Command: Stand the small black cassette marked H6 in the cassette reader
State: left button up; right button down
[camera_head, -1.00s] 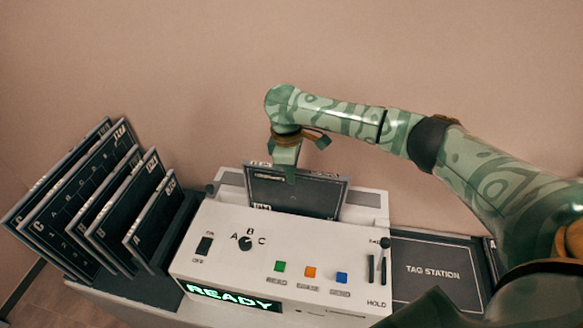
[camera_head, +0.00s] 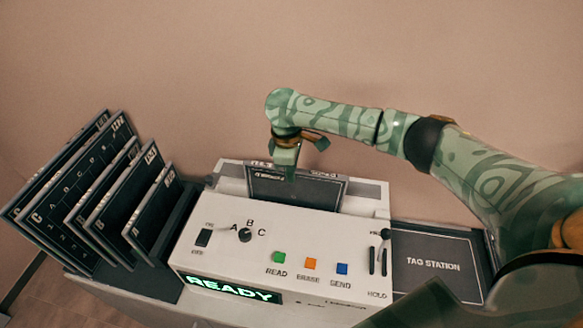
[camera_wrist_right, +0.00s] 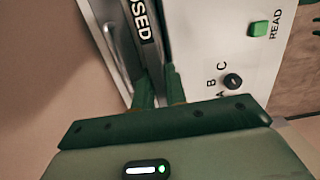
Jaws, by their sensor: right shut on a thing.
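A dark cassette (camera_head: 310,190) stands nearly upright in the slot at the back of the white cassette reader (camera_head: 215,230), its lower part hidden in the reader. I cannot read an H6 mark on it. My right gripper (camera_head: 286,170) is shut on its upper edge, left of the middle. In the right wrist view the fingers (camera_wrist_right: 160,90) pinch the cassette's edge (camera_wrist_right: 142,35), where the letters "OSED" show. The reader's display (camera_head: 229,290) glows READY. My left gripper is not in view.
A rack of several dark lettered cassettes (camera_head: 85,190) stands left of the reader. A dark pad marked TAG STATION (camera_head: 433,250) lies to the right. The reader's front carries a dial, coloured buttons and sliders. A plain wall is behind.

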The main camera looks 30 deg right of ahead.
jog(key=shift+f+b, duration=0.45)
jog(key=shift+f, duration=0.95)
jog(key=c, duration=1.3)
grip_release()
jog(key=shift+c, duration=0.2)
jog(key=shift+r, duration=0.1)
notch_tip(320, 180, up, 16)
jog(key=a+p, duration=0.1)
jog(key=p, duration=0.4)
jog(key=shift+w, duration=0.4)
jog(key=shift+r, duration=0.1)
notch_tip(320, 180, up, 6)
jog(key=p, duration=1.1)
jog(key=shift+a, duration=0.1)
